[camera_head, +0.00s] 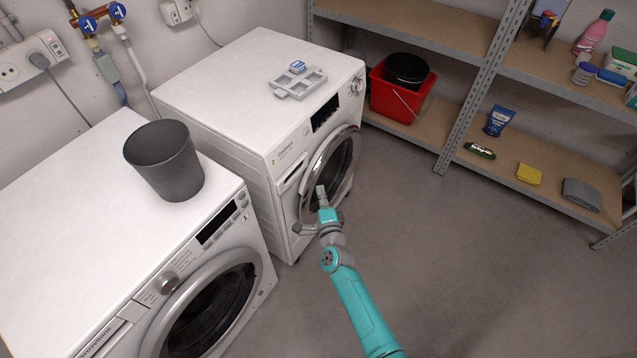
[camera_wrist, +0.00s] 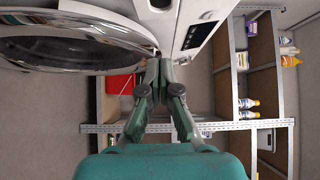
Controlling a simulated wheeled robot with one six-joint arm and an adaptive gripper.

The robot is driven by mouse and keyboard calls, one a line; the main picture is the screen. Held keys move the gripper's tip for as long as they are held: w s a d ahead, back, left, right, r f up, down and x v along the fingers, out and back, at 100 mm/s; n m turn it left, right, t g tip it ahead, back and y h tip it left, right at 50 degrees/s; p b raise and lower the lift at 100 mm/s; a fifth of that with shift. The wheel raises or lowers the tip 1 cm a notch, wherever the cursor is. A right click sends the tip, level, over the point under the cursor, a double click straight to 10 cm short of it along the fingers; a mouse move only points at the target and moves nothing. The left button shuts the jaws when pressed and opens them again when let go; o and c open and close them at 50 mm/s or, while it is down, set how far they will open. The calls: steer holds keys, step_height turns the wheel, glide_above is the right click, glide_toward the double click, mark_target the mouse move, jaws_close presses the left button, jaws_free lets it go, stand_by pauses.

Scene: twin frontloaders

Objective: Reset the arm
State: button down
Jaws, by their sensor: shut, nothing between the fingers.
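My teal arm reaches up from the bottom of the head view. My gripper (camera_head: 321,192) is in front of the round door (camera_head: 338,160) of the farther washing machine (camera_head: 235,92). In the wrist view my gripper (camera_wrist: 158,68) has its fingers together, with nothing between them. The machine's door (camera_wrist: 75,45) shows at the upper left there, beside the fingertips. I cannot tell whether the fingertips touch the door.
A nearer washing machine (camera_head: 75,215) stands at the left with a dark grey bin (camera_head: 168,165) on top. A drawer tray (camera_head: 300,84) lies on the farther machine. Shelves (camera_head: 470,150) with a red bucket (camera_head: 388,100) and bottles line the right. The floor (camera_head: 450,270) is clear.

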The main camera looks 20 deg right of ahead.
steer(key=shift+s+a, duration=0.15)
steer(key=shift+s, duration=0.7)
steer(key=shift+s, duration=0.1)
steer(key=s+r+n+g+y, duration=0.15)
steer(key=s+n, duration=0.85)
steer(key=s, duration=1.9)
steer(key=s+a+r+n+g+y, duration=0.1)
steer(key=s+r+n, duration=0.8)
steer(key=s+r, duration=0.8)
steer(key=s, duration=0.3)
steer(key=shift+s+a+n, duration=0.35)
steer(key=shift+s+n, duration=0.05)
steer(key=shift+g, duration=0.25)
